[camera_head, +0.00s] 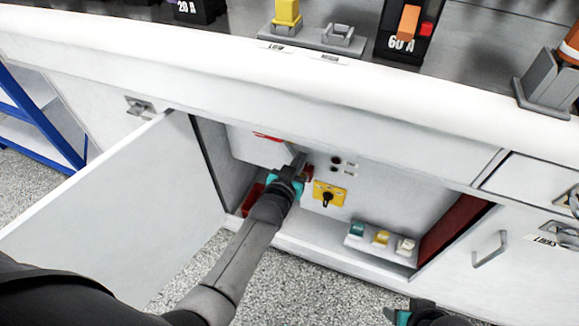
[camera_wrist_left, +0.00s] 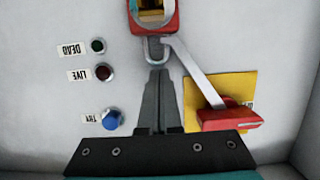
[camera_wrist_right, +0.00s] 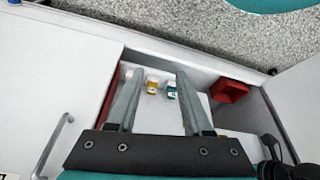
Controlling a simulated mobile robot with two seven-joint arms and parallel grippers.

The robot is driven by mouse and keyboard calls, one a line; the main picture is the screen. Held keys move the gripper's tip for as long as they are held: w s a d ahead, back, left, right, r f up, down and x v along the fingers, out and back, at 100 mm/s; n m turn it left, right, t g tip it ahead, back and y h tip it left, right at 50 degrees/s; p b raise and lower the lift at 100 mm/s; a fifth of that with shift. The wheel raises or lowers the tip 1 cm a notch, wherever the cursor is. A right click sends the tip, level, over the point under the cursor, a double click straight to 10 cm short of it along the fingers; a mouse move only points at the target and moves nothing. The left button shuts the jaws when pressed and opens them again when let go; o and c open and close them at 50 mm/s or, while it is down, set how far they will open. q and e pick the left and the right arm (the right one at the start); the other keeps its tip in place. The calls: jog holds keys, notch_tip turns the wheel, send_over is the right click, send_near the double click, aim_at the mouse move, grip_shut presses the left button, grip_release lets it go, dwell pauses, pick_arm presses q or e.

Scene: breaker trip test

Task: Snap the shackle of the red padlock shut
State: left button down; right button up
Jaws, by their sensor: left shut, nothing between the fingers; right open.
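The red padlock (camera_wrist_left: 174,22) is at the top of the left wrist view, partly cut off by the edge. Its grey shackle loop (camera_wrist_left: 153,50) points toward my left fingers; I cannot tell whether it is seated in the body. In the head view the padlock (camera_head: 308,173) shows small beside my left gripper (camera_head: 300,162), inside the open cabinet. My left gripper (camera_wrist_left: 158,73) is shut and empty, its tips just short of the shackle in the picture. My right gripper (camera_wrist_right: 155,73) is open and empty, outside the cabinet front.
A grey lever with a red grip (camera_wrist_left: 230,118) crosses a yellow plate. Indicator lamps (camera_wrist_left: 104,72) and a blue button (camera_wrist_left: 112,119) sit beside it. A yellow plate with black knob (camera_head: 330,194), several coloured blocks (camera_head: 381,238) and a red bin (camera_head: 252,199) are inside. The open door (camera_head: 130,215) stands left.

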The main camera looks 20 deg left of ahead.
jog(key=shift+s+d+f+g+p, duration=0.4)
jog(key=shift+s+d+f+p, duration=1.15)
jog(key=shift+f, duration=2)
jog(key=shift+s+d+f+g+p, duration=0.4)
jog(key=shift+s+d+f+p, duration=0.2)
jog(key=shift+s+f+p, duration=2.35)
pick_arm(q)
jog(key=s+r+b, duration=0.4)
jog(key=s+r, duration=0.3)
jog(key=s, duration=0.2)
jog(key=w+f+b, duration=0.2)
jog(key=w, duration=0.1)
jog(key=w+f+b, duration=0.2)
jog(key=w+b, duration=0.1)
jog(key=w+f+b, duration=0.2)
jog(key=w, duration=0.1)
jog(key=shift+w+d, duration=0.1)
jog(key=shift+w, duration=0.05)
jog(key=shift+f+b, duration=0.3)
jog(key=shift+b, duration=0.1)
pick_arm(e)
jog(key=w+a+r+t, duration=0.1)
jog(key=w+r, duration=0.3)
jog(key=r, duration=0.5)
jog(key=w+a+r+t, duration=0.1)
jog(key=w+a+r, duration=0.2)
jog(key=r, duration=0.6)
jog(key=shift+w+r, duration=0.2)
jog(key=shift+w, duration=0.5)
